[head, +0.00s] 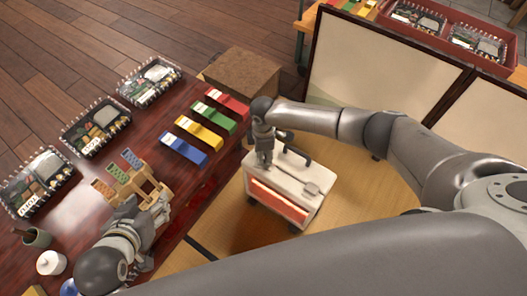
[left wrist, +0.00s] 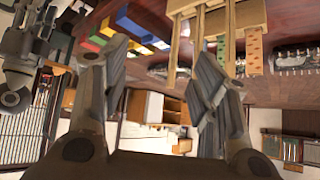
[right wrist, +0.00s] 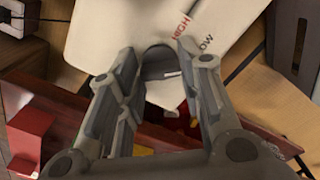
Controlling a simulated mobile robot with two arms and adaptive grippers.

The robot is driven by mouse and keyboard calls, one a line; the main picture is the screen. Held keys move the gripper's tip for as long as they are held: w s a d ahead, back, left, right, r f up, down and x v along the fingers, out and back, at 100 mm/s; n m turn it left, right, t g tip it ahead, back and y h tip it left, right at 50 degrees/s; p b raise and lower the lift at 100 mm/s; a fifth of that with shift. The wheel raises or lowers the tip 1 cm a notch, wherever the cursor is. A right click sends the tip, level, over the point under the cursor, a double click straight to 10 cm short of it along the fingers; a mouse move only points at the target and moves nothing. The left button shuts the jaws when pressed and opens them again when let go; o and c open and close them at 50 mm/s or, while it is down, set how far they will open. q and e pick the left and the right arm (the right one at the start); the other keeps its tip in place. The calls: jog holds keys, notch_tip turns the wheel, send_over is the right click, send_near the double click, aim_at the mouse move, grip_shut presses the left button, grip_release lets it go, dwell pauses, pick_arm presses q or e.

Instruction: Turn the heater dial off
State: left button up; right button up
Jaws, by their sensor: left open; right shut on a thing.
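The heater (head: 309,205) is a white box with a glowing orange front, standing on the tatami beside the low table. My right gripper (head: 265,163) comes down onto the left part of its top. In the right wrist view the heater's white top (right wrist: 110,30) carries the words HIGH and LOW, and the dark round dial (right wrist: 160,65) lies between the fingertips of my right gripper (right wrist: 158,62), which is shut on it. I cannot read which way the dial points. My left gripper (head: 150,208) is open by the wooden rack (head: 133,188); its spread fingers (left wrist: 160,62) show in the left wrist view.
The dark red table (head: 85,205) holds several lunch-box-like trays (head: 95,128), coloured boxes (head: 199,133), a white jar (head: 51,262) and a cup (head: 36,237). A brown box (head: 243,75) stands beyond it. A screen panel (head: 365,62) stands behind the heater.

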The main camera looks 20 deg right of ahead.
jog(key=shift+s+r+m+p, duration=0.1)
jog(key=shift+m+p, duration=0.9)
jog(key=shift+p, duration=0.1)
jog(key=shift+m, duration=0.3)
pick_arm(q)
jog(key=s+a+g+y+p, duration=0.1)
jog(key=s+a+g+p, duration=0.15)
jog(key=s+g, duration=0.45)
pick_arm(e)
jog(key=shift+m+b, duration=0.3)
jog(key=shift+m, duration=0.6)
jog(key=m+p, duration=0.2)
jog(key=m, duration=0.1)
pick_arm(q)
notch_tip(320, 180, down, 11)
jog(key=t, duration=0.1)
jog(key=shift+s+f, duration=0.15)
jog(key=shift+s, duration=0.15)
pick_arm(e)
jog(key=shift+m, duration=0.6)
jog(key=o, duration=1)
